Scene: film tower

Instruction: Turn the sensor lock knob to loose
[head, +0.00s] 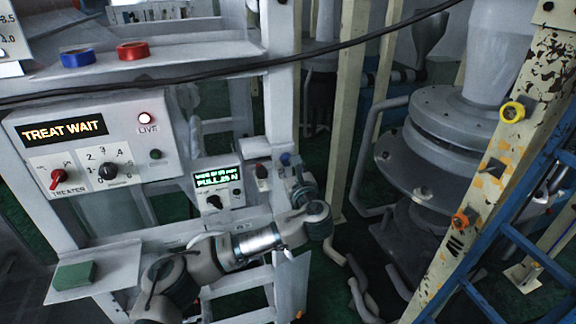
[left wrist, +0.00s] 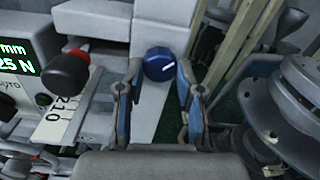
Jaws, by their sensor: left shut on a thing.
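In the head view the blue knob (head: 285,158) shows small on the pale post. My left gripper (head: 296,170) is at the knob, and in the left wrist view its fingers (left wrist: 159,78) stand on either side of it, shut on it. Exact finger contact is hard to see. I cannot read any loose or locked label. My right gripper is not in view.
A display box (head: 218,187) reading "PULL 25 N" is left of the knob. The "TREAT WAIT" panel (head: 90,140) is farther left. A cable crosses above; grey machinery (head: 440,150) stands right.

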